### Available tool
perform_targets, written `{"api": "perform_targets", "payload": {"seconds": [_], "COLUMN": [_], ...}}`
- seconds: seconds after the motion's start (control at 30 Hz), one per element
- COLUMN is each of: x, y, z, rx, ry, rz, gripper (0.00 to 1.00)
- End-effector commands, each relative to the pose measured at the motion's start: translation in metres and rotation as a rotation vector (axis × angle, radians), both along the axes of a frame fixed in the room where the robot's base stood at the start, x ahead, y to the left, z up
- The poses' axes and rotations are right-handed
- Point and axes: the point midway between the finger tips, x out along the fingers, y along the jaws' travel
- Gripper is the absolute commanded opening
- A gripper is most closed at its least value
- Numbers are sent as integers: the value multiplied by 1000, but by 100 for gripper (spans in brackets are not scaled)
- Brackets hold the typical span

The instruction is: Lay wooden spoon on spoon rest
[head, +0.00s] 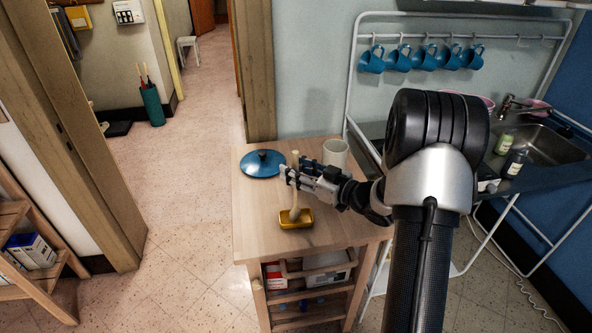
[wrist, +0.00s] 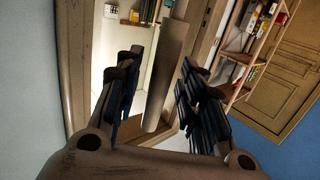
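The wooden spoon (head: 295,199) stands nearly upright, pale and slim, with its lower end at the spoon rest. The spoon rest (head: 304,222) is a small yellow tray on the wooden table top. My gripper (head: 287,175) reaches in from the right, above the rest, with its fingers around the spoon's upper part. In the wrist view the fingers (wrist: 160,85) have a grey-brown upright piece between them, which looks like the spoon (wrist: 168,75). Whether the spoon's lower end touches the rest or hangs just above it is unclear.
The table's front left (head: 258,235) is clear. Blue mugs (head: 425,58) hang on a rack behind.

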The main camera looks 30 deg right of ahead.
Motion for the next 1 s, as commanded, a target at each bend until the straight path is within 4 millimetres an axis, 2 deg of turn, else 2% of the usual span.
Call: {"api": "perform_targets", "payload": {"seconds": [0.33,0.47,0.8,1.0], "x": [-1,-19,-84,-105], "y": [-1,-11,-40,-48], "z": [6,7,14,15], "rx": [0,0,1,-1], "ry": [0,1,1,1], "rz": [-1,-5,-5,-2], "gripper": [37,37,37,37]}}
